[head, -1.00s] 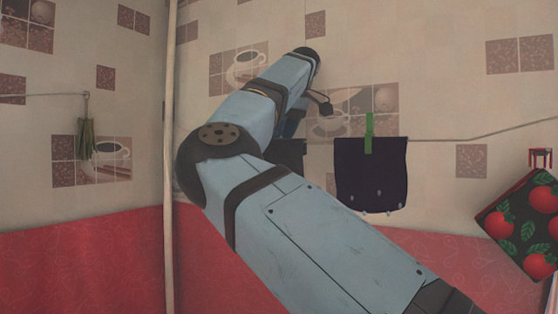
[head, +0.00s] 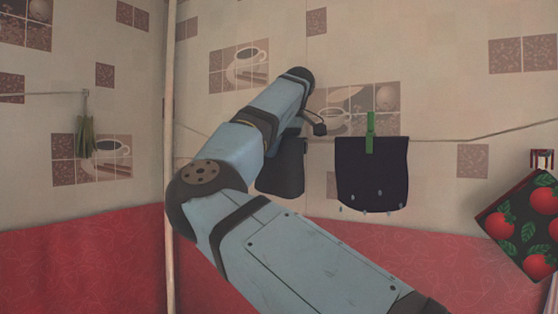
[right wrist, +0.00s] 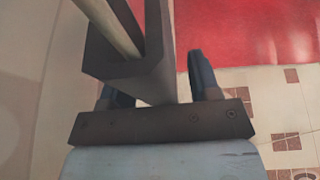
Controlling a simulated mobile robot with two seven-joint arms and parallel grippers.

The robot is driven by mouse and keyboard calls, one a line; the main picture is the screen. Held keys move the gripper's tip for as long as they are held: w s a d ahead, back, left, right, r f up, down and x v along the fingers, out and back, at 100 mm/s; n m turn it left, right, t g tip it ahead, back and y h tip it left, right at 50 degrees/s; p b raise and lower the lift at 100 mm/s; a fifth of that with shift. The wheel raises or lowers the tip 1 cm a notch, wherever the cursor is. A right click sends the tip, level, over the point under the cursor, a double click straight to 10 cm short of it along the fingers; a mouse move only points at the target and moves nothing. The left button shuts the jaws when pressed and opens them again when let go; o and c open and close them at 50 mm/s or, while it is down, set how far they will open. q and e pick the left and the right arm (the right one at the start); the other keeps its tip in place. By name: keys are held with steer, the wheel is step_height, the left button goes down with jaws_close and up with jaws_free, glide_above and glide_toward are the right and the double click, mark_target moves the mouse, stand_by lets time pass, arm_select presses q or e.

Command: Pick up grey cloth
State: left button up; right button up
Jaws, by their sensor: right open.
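A dark grey cloth (head: 281,174) hangs in the head view beside my right forearm, its upper part hidden by the arm. In the right wrist view a grey cloth (right wrist: 155,84) hangs folded over a pole or line, between the fingers. My right gripper (head: 293,130) is at the cloth's top edge, mostly hidden by its own wrist in the head view. In the right wrist view the right gripper (right wrist: 157,72) is open, one finger on each side of the cloth. I cannot tell whether either finger touches it. My left gripper is not in view.
A darker cloth (head: 371,180) hangs to the right on the line (head: 440,140), under a green peg (head: 370,135). A tomato-print pad (head: 525,215) hangs at far right. A pale pole (head: 169,110) stands left of my arm. Green tongs-like things (head: 86,138) hang at left.

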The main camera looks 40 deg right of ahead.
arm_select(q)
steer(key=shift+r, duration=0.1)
arm_select(e)
steer(key=shift+s, duration=0.1)
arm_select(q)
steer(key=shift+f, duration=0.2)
arm_select(e)
steer(key=c, duration=1)
step_height(320, 180, up, 17)
arm_select(q)
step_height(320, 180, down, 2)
steer(key=b, duration=0.3)
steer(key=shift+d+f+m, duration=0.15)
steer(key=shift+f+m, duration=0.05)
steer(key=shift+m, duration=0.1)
arm_select(e)
steer(key=s+a, duration=0.4)
steer(key=a, duration=1)
arm_select(q)
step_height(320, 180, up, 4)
steer(key=p, duration=0.3)
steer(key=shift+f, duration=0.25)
arm_select(e)
step_height(320, 180, up, 5)
steer(key=shift+r, duration=0.2)
